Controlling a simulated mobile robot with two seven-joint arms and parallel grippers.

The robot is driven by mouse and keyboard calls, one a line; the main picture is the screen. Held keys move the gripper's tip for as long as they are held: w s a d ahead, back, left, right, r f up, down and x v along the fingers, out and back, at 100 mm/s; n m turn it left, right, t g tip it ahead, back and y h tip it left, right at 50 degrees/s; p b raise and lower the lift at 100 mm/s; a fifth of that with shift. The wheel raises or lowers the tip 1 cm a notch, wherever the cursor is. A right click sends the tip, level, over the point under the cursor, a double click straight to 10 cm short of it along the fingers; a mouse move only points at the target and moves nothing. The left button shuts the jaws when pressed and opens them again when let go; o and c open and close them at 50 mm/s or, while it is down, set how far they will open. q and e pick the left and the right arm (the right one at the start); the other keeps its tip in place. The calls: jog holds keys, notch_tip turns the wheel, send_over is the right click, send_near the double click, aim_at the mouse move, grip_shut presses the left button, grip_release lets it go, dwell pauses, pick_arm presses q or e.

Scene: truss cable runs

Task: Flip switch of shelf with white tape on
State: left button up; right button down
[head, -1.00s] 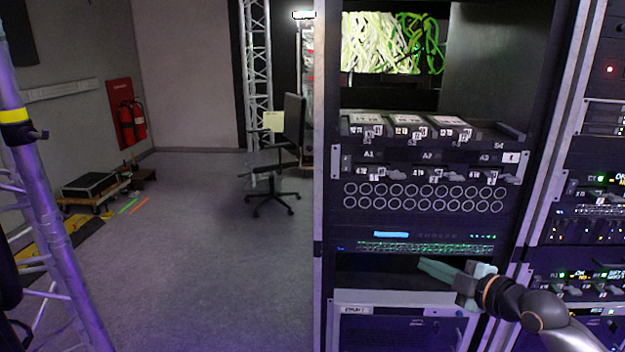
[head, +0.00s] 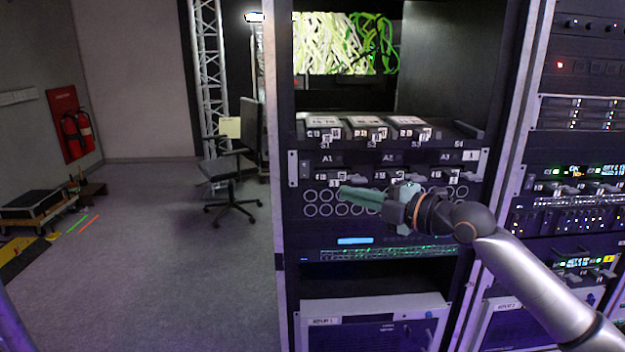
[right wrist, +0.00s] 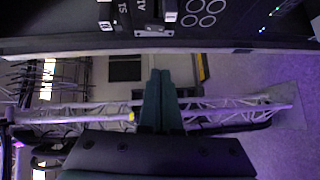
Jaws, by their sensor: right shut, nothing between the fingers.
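The rack shelf marked A1, A2, A3 (head: 350,158) is in the middle of the head view. It has a small white patch with a dark mark, perhaps the white tape (head: 471,156), at its right end. Small levers and labels, perhaps switches (head: 333,178), hang along its lower edge; their settings are too small to tell. My right gripper (head: 342,192) is shut and empty, its fingers pointing left in front of the ringed port panel, just below the levers. Contact cannot be told. Its shut fingers show in the right wrist view (right wrist: 161,75). My left gripper is out of view.
Above is a shelf with three units (head: 367,130) and green-lit cables (head: 345,43). Below are the ringed port panel (head: 311,210) and a lit panel (head: 355,241). Another rack (head: 580,110) stands to the right. A chair (head: 233,170) stands on open floor to the left.

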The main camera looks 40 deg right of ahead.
jog(key=w, duration=0.1)
jog(key=p, duration=0.4)
send_near(301, 176)
jog(key=w+a, duration=0.3)
jog(key=w, duration=0.2)
jog(key=shift+w+d+f, duration=0.2)
jog(key=shift+w+d, duration=0.15)
jog(key=shift+d, duration=0.25)
jog(key=shift+f, duration=0.1)
jog(key=b, duration=0.3)
jog(key=shift+w+d+f, duration=0.15)
jog(key=shift+w+f, duration=0.05)
jog(key=shift+f, duration=0.2)
jog(key=shift+r, duration=0.4)
